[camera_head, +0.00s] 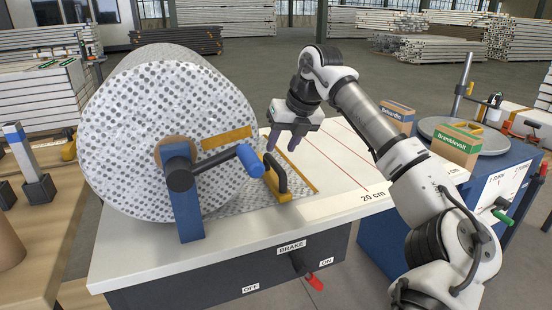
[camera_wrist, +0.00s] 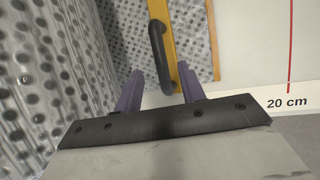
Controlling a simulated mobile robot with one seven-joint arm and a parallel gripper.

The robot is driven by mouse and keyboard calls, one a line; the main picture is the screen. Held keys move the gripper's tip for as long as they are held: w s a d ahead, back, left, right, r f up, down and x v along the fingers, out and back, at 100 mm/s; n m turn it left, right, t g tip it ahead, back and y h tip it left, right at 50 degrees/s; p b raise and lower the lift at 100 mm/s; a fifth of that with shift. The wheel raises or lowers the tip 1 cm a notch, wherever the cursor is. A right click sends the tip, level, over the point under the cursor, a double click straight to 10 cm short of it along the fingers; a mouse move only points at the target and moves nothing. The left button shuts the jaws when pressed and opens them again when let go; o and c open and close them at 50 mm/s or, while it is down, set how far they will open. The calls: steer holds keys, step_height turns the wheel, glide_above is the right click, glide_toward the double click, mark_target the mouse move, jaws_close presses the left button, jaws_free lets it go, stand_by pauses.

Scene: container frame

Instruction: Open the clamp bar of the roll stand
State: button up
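The roll stand (camera_head: 120,258) carries a large roll of dotted wrap (camera_head: 150,120). The yellow clamp bar (camera_head: 272,183) lies across the sheet on the table, with a black handle (camera_head: 281,173) on it. In the wrist view the yellow bar (camera_wrist: 180,42) runs up the picture, and the handle (camera_wrist: 158,55) reaches down between the fingers' lines.
A crank with a blue grip (camera_head: 250,160) sticks out close left of the clamp handle. A red-tipped brake lever (camera_head: 314,282) is on the front panel. The white table (camera_head: 345,185) right of the bar is clear. Boxes stand on a turntable (camera_head: 492,140) at right.

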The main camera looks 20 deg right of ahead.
mark_target(274, 161)
steer(key=x, duration=0.5)
steer(key=shift+a+f, duration=0.1)
jaws_close()
